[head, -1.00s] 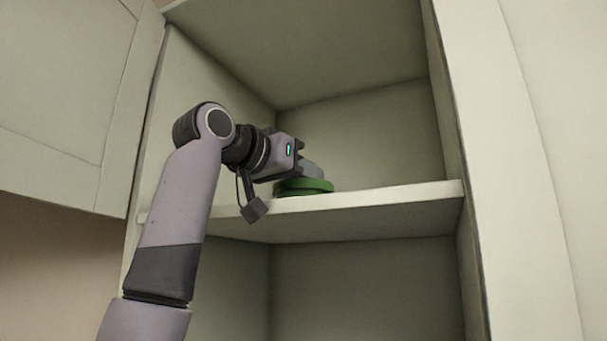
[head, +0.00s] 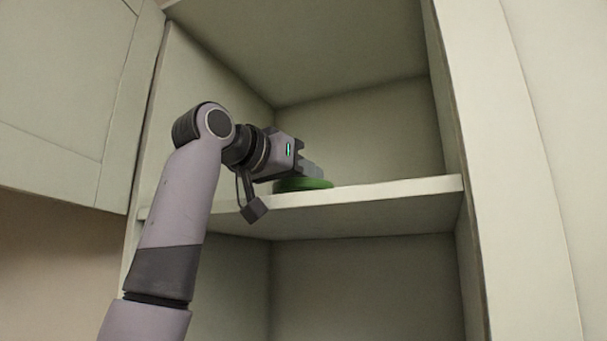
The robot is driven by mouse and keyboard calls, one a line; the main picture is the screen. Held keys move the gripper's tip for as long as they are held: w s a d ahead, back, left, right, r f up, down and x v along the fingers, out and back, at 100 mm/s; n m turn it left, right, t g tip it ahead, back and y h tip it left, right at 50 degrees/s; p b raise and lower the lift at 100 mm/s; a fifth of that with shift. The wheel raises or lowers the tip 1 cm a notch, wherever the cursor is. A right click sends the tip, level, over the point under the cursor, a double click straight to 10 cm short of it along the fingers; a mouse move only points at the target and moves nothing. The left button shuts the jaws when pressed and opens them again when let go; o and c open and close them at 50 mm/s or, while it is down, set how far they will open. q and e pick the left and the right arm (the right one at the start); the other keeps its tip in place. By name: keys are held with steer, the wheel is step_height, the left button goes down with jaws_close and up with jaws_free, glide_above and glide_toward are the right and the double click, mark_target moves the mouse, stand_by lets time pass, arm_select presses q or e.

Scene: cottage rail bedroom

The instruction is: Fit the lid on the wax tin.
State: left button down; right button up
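A round green piece (head: 303,184) is at the front edge of the cabinet shelf in the head view. It looks like the wax tin or its lid; I cannot tell lid from tin as separate parts. My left gripper (head: 312,170) reaches in from the left, with its fingers just above and against the green piece. The gripper body hides part of the piece, and I cannot see whether the fingers are closed on it. My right gripper is not in view.
The cabinet shelf (head: 400,190) is bare to the right of the green piece. Cabinet walls stand on both sides, and the right front frame (head: 500,150) bounds the opening. A cabinet door panel (head: 60,90) is at the left.

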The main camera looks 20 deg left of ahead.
arm_select(q)
steer(key=shift+f, duration=0.15)
steer(key=c, duration=0.9)
jaws_free()
steer(key=shift+s, duration=0.1)
steer(key=b+v, duration=0.2)
steer(key=v, duration=0.4)
steer(key=shift+a+f, duration=0.1)
steer(key=shift+s+a+b, duration=0.15)
steer(key=shift+s+b, duration=0.15)
steer(key=shift+s, duration=0.15)
